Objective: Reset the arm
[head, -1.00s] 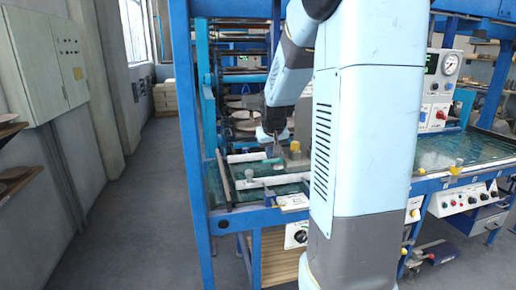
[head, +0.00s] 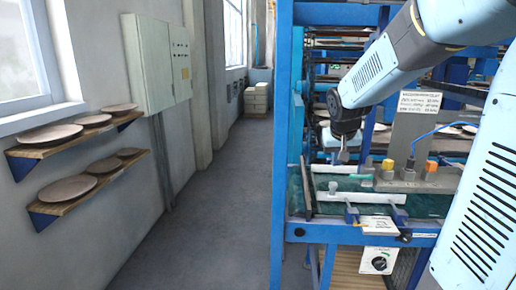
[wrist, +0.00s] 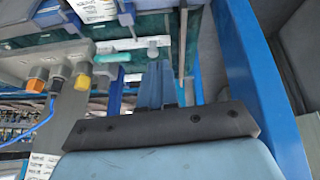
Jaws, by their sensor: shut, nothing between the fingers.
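My gripper (head: 343,156) is shut and empty at the end of my light-blue arm. In the head view it hangs above the green work surface (head: 425,204) of the blue plate dryer (head: 283,130), beside the white bars. In the wrist view the fingers of my gripper (wrist: 157,68) are together, with the green surface and a white bar (wrist: 125,55) beyond them. No plate is in the gripper. My arm's upper links cross the right side of the head view and hide part of the dryer.
A grey block with orange and yellow knobs (head: 410,166) stands right of my gripper. A blue upright post lies to its left. Wall shelves (head: 80,132) with several round plates and a grey cabinet (head: 158,62) are at left. The aisle floor (head: 215,200) is clear.

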